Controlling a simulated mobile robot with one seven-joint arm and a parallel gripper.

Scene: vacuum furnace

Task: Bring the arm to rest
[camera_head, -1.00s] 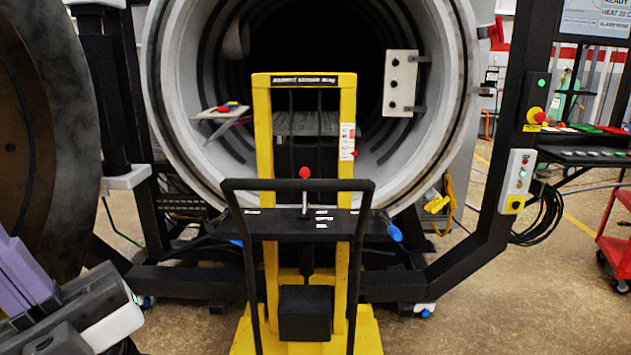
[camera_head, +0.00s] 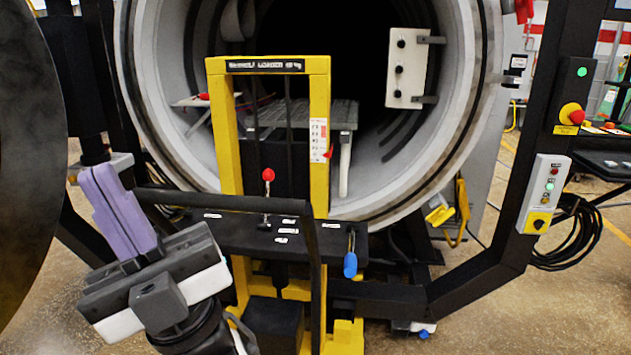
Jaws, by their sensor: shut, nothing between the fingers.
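My gripper (camera_head: 105,178) shows at the lower left, on the end of my dark arm, its purple fingers pointing up and to the left. The fingers are shut together with nothing between them. It appears in front of the left side of the yellow loader and hides the left part of the loader's black handle. The rest of my arm runs out of the bottom of the picture.
The yellow loader (camera_head: 319,110) stands before the open round furnace (camera_head: 160,110). A dark round door (camera_head: 30,170) fills the left edge. A control box (camera_head: 545,190) sits on the black frame at right. Floor (camera_head: 590,290) is clear at lower right.

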